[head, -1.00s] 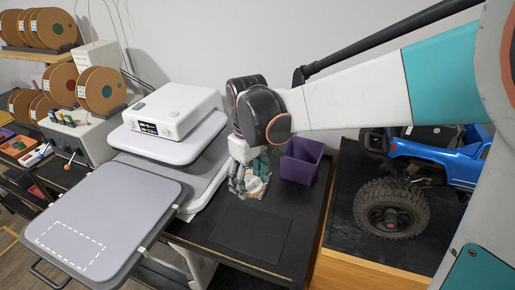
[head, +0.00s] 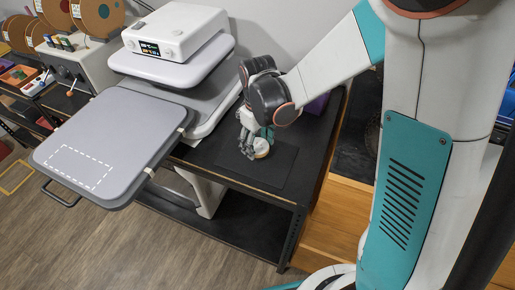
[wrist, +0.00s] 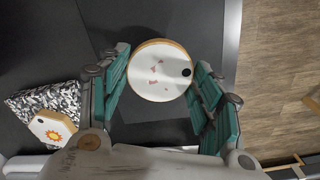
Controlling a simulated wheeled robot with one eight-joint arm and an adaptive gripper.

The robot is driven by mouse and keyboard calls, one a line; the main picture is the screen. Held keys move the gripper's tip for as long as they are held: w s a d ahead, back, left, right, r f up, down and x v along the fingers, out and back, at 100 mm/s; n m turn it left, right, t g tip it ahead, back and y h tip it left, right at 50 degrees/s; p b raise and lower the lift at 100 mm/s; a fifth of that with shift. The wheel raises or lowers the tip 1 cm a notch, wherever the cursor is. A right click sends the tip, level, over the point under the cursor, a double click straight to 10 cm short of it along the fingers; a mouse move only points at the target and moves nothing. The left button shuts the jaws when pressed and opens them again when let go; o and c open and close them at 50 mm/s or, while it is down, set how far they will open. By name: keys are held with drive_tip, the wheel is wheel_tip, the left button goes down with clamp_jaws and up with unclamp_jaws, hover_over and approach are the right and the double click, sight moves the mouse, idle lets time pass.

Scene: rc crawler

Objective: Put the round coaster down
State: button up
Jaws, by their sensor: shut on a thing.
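The round coaster (wrist: 158,70) is a white disc with a wood-coloured edge, faint pinkish marks and a black dot near its rim. It is between the teal fingers of my gripper (wrist: 162,62) in the wrist view, and the gripper is shut on it. In the head view, my gripper (head: 254,146) points down with the coaster (head: 262,148) at its fingertips, over the rear part of a dark rectangular mat (head: 277,170) on the black bench. I cannot tell whether the coaster touches the mat.
Another coaster with an orange sun (wrist: 53,128) lies beside a black-and-white patterned piece (wrist: 62,98) at lower left in the wrist view. A press with a grey dashed-outline plate (head: 120,135) stands left of the mat.

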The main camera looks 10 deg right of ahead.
sight(258, 145)
drive_tip(key=shift+f+b, duration=0.3)
drive_tip(key=shift+f, duration=1.25)
drive_tip(key=shift+f, duration=0.2)
drive_tip(key=o, duration=1)
drive_tip(key=shift+r, duration=0.1)
drive_tip(key=shift+o, duration=0.2)
